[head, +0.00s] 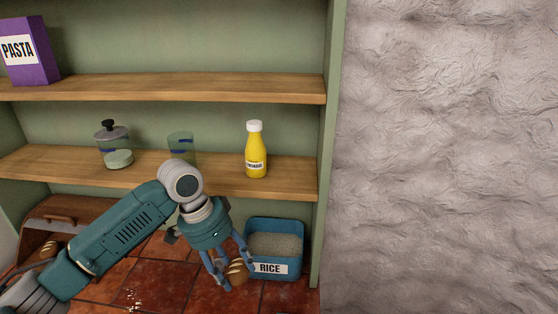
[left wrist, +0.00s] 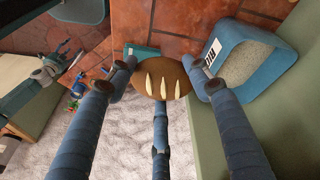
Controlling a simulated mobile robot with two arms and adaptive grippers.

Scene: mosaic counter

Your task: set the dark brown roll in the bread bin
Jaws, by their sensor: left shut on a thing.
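The dark brown roll (head: 237,269), with pale slashes on top, is held between the fingers of my left gripper (head: 233,272), just left of the rice tub. In the left wrist view the roll (left wrist: 162,78) sits between the fingertips, which are shut on it. The wooden bread bin (head: 80,209) stands at the lower left on the tiled counter, partly hidden by my left arm. A slashed loaf (head: 48,248) shows at its front opening. What looks like my right arm and gripper (left wrist: 62,62) shows small in the left wrist view; its fingers are unclear.
The blue rice tub (head: 275,277) stands right beside my left gripper. Above are shelves with a glass jar (head: 117,150), a glass (head: 181,143), a yellow bottle (head: 256,152) and a purple pasta box (head: 28,55). A green side panel (head: 328,160) bounds the right.

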